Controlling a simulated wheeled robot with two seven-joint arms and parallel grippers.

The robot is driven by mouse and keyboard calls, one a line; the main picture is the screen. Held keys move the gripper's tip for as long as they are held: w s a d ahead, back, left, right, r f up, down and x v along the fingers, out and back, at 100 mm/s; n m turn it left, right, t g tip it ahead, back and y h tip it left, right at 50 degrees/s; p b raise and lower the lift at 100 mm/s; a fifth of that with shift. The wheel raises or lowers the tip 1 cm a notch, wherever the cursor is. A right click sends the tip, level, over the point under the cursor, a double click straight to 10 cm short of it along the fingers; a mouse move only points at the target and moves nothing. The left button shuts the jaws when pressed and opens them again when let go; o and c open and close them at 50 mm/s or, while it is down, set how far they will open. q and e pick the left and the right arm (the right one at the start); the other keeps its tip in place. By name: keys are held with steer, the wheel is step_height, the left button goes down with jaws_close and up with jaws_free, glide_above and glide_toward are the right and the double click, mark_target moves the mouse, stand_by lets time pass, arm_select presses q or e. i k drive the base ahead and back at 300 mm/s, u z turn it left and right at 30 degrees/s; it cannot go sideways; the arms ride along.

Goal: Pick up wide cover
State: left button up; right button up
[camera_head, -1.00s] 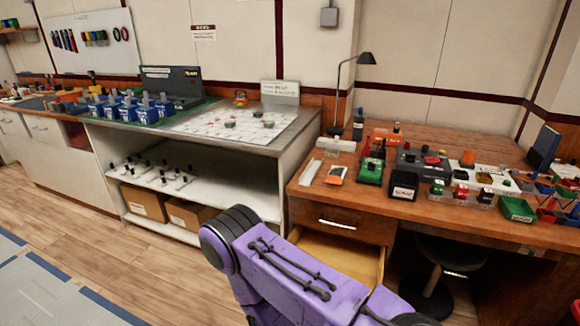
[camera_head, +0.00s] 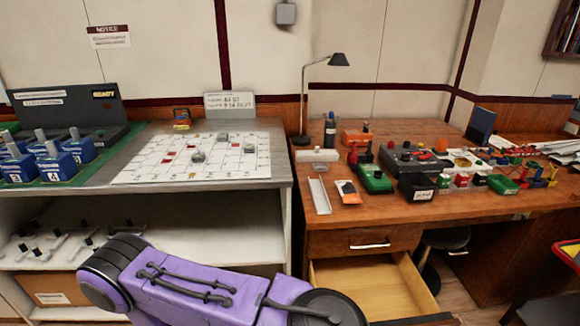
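I cannot tell for sure which thing is the wide cover. A long pale channel-shaped piece (camera_head: 320,195) lies on the left front of the wooden desk. A low whitish block (camera_head: 317,155) lies behind it. Several pale pieces with black knobs (camera_head: 60,245) stand on the shelf under the grey counter. A purple arm of mine crosses the bottom of the view, in front of the shelf and the open drawer. Neither gripper is in view.
The wooden desk (camera_head: 440,218) carries several small coloured devices and a lamp (camera_head: 337,60). Its drawer (camera_head: 372,285) stands open, with a bare interior showing. On the grey counter are a white gridded board (camera_head: 225,175) and several blue units (camera_head: 75,150). A cardboard box (camera_head: 55,290) sits low left.

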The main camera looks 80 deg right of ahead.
mark_target(321, 205)
steer(key=z, duration=0.75)
steer(key=i, duration=0.1)
steer(key=z, duration=2.75)
